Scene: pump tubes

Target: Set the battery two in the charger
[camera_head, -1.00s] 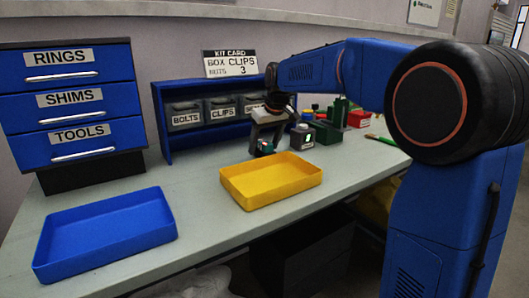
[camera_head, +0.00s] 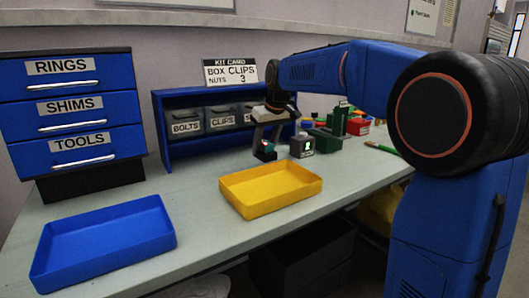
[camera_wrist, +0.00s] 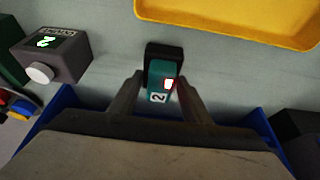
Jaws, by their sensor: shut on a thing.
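A small teal block with a black end, a white label reading 2 and a red-lit spot, battery two (camera_wrist: 160,77), is between the fingers of my gripper (camera_wrist: 157,97) in the wrist view. My gripper is shut on it. In the head view my gripper (camera_head: 266,138) is low over the bench, in front of the blue shelf, with the battery (camera_head: 265,149) at its tips. Whether the battery touches the bench is not clear. A grey box with a green-lit display (camera_head: 302,146) stands just right of it; it also shows in the wrist view (camera_wrist: 52,50). I cannot tell which thing is the charger.
A yellow tray (camera_head: 270,205) lies in front of my gripper, and a blue tray (camera_head: 60,270) at the front left. The blue shelf (camera_head: 163,130) with labelled bins stands behind. Green blocks (camera_head: 325,140) and a red bin (camera_head: 358,126) are to the right. The bench between the trays is clear.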

